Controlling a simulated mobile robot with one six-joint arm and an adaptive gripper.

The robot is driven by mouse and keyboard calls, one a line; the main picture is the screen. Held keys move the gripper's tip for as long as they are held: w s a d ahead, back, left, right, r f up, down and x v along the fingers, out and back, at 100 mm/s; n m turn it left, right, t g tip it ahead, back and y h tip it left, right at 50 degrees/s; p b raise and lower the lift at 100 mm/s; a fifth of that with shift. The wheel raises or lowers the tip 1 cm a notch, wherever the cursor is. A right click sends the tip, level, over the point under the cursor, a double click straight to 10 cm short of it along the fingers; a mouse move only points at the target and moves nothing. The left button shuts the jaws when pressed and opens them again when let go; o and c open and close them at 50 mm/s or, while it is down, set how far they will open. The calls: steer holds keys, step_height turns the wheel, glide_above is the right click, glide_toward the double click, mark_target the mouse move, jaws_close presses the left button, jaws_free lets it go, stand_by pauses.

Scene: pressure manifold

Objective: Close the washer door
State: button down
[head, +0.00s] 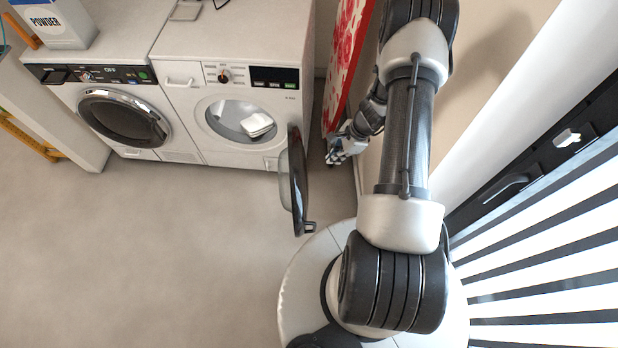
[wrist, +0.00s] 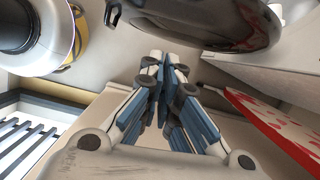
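The washer (head: 235,85) on the right has a round opening with white laundry (head: 257,124) inside. Its round dark door (head: 298,180) stands wide open, jutting out from the front at the right side of the opening. In the wrist view the door (wrist: 205,22) spans the top as a dark glossy disc with a grey rim. My gripper (head: 338,152) is to the right of the door, apart from it in the head view. In the wrist view its fingertips (wrist: 164,64) come together, and nothing shows between them.
A second front-loader (head: 120,115) with its door shut stands to the left, with a powder box (head: 50,22) on top. A red-and-white floral board (head: 347,55) leans close beside my gripper; it also shows in the wrist view (wrist: 275,128). Open floor (head: 150,250) lies in front of the machines.

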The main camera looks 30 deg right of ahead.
mark_target(296, 179)
steer(key=a+f+b, duration=0.1)
steer(key=a+f, duration=0.2)
steer(key=f, duration=0.3)
steer(key=w+a+f+m+b, duration=0.1)
steer(key=a+f+b, duration=0.1)
steer(key=f, duration=0.5)
steer(key=shift+w+a, duration=0.25)
steer(key=shift+a, duration=0.6)
